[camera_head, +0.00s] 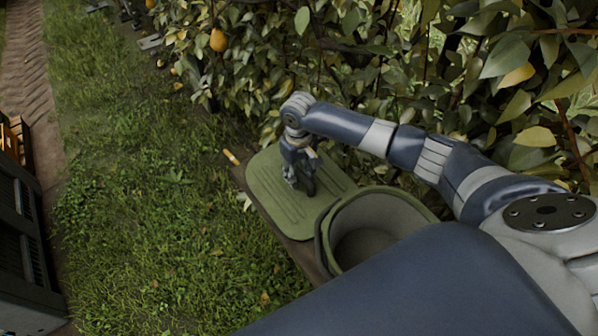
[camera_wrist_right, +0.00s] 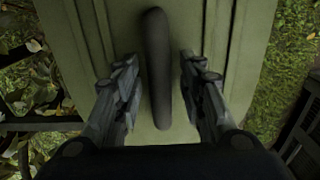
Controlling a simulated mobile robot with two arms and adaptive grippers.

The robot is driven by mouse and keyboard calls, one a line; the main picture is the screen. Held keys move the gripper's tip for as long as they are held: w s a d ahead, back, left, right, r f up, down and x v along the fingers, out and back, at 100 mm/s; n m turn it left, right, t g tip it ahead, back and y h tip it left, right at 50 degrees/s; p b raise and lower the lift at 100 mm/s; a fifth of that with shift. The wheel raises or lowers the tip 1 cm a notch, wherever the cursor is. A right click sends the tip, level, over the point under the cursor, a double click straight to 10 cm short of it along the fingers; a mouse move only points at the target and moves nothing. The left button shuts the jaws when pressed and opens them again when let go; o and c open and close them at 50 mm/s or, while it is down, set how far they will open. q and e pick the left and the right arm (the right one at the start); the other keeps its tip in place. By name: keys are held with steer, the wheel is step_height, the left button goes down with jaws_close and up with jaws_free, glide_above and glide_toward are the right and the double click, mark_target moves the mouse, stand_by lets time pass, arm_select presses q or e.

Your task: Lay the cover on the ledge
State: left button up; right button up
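The green ribbed cover (camera_head: 268,180) lies flat on the brown ledge (camera_head: 307,257), beside the open green bin (camera_head: 385,207). My right gripper (camera_head: 302,184) points down over the middle of the cover. In the right wrist view the cover (camera_wrist_right: 105,25) fills the middle, and its dark bar handle (camera_wrist_right: 157,90) stands between the fingers of my right gripper (camera_wrist_right: 160,60). The fingers are open, one on each side of the handle, with a gap on both sides. My left gripper is not in view.
Leafy pear branches (camera_head: 260,60) hang close behind and above my right arm, with a pear (camera_head: 218,40) at the upper left. Dark crates (camera_head: 22,235) stand at the left edge. Open grass (camera_head: 150,210) lies between them and the ledge.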

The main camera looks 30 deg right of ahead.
mark_target(299, 171)
step_height(299, 171, up, 12)
steer(key=shift+r+b, duration=0.15)
steer(key=shift+b, duration=0.15)
stand_by(0.5)
